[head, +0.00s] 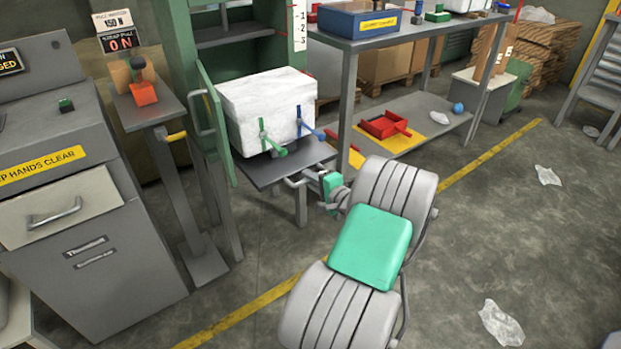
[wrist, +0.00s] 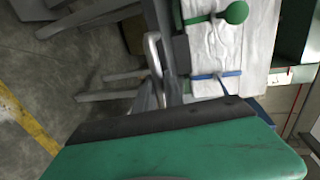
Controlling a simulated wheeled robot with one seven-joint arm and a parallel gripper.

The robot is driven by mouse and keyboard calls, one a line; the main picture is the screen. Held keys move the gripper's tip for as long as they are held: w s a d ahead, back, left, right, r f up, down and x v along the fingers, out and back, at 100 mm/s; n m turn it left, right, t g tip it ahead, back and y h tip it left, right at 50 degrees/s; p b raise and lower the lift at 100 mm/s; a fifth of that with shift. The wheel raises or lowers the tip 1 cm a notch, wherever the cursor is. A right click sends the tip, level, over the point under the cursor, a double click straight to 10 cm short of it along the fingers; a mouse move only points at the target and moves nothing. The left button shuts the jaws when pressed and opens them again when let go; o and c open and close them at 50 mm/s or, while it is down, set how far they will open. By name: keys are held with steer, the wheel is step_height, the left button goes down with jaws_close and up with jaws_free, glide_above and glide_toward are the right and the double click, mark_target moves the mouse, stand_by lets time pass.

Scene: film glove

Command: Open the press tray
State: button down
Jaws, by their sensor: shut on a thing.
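The press tray (head: 262,172) is a dark grey plate jutting out from the green press frame (head: 183,50). A white wrapped bale (head: 262,98) sits on it. The tray's grey bar handle (wrist: 153,52) shows at its front edge in the wrist view. My gripper (head: 303,181) is at the front of the tray, shut on the handle. In the wrist view, my gripper's green housing fills the bottom and hides much of the fingers' contact. A green strap with a knob (head: 272,143) and a blue strap (head: 310,133) cross the bale's front.
The press's narrow green door (head: 213,120) stands open left of the bale. A lever post (head: 170,125) and grey cabinet (head: 80,225) stand further left. A grey workbench (head: 400,35) stands close right, with a red tray (head: 385,125) on its lower shelf. Floor at right is mostly clear.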

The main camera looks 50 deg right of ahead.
steer(key=c, duration=1.5)
jaws_free()
steer(key=shift+o, duration=0.2)
steer(key=p+v, duration=0.2)
steer(key=v, duration=0.5)
steer(key=shift+s, duration=0.4)
steer(key=shift+r, duration=0.1)
